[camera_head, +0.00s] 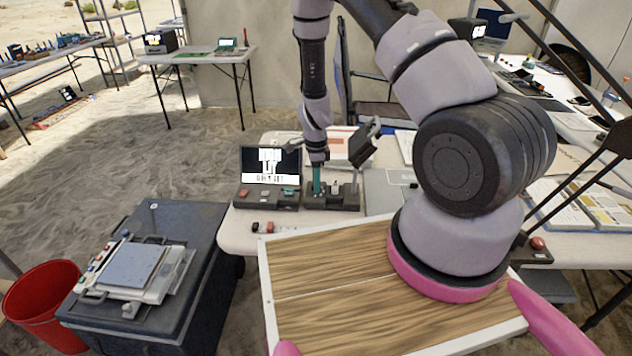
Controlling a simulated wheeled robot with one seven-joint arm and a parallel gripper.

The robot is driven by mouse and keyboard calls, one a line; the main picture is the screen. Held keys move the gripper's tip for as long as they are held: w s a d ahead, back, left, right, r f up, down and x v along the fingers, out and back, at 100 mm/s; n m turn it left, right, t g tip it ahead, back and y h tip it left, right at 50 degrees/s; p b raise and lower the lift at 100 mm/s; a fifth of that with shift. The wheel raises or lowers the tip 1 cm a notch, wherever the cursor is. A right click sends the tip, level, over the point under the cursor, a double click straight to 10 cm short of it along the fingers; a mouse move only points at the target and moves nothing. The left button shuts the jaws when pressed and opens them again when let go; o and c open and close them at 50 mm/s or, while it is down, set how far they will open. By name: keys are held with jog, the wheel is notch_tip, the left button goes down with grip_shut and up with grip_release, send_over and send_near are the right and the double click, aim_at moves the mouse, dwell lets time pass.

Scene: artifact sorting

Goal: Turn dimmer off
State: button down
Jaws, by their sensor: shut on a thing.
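A small dark control box (345,204) stands on the white table, to the right of a black box with a lit screen (270,163) and several buttons. A narrow teal upright piece (317,186) rises at the left side of the control box; it looks like the dimmer's handle, but the label is too small to read. My gripper (317,165) points down right over this box and is shut on the teal piece. The fingertips are small and partly hidden by the wrist. A grey angled part (364,146) stands up beside my gripper on the right.
Small red and black items (270,228) lie near the table's front edge. A dark case (186,222) and a red bin (45,300) stand at left.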

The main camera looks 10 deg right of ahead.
jog(key=n, duration=0.4)
jog(key=shift+n, duration=0.4)
jog(key=n, duration=0.4)
jog(key=shift+n, duration=0.3)
jog(key=n, duration=0.4)
jog(key=shift+n, duration=2.2)
jog(key=c, duration=0.6)
grip_release()
